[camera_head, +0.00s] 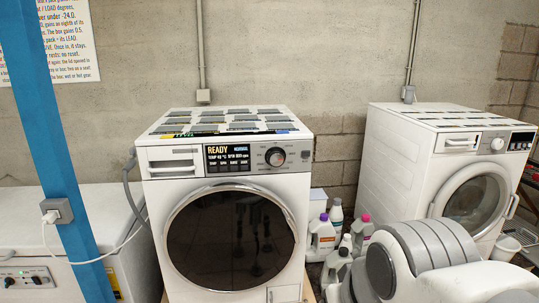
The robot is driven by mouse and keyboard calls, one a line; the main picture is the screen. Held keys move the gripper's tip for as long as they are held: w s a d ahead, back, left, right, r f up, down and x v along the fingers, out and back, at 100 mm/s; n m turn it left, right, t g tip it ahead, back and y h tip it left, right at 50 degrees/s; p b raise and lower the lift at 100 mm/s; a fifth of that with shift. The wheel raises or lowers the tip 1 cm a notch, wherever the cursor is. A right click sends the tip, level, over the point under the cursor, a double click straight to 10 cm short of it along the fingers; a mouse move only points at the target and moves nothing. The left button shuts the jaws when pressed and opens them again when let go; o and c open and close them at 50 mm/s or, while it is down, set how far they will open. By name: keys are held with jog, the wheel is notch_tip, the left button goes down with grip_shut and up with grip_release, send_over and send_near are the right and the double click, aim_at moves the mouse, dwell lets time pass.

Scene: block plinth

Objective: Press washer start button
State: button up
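A white front-loading washer (228,190) stands in the middle of the camera_head view, its dark round door (232,240) closed. Its display (228,157) is lit and reads "READY", with smaller text and a row of small buttons below it. A round dial (275,157) sits right of the display. A small dark mark (306,154) is at the panel's right end. I cannot tell which of these is the start button. My own arm link shows at the lower right; my gripper is not in view.
A second white washer (385,165) stands at the right. Detergent bottles (322,236) stand between the machines. A blue post (50,120) with a plug socket and white cable stands at the left, before a white chest (110,215). The washer's front looks clear.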

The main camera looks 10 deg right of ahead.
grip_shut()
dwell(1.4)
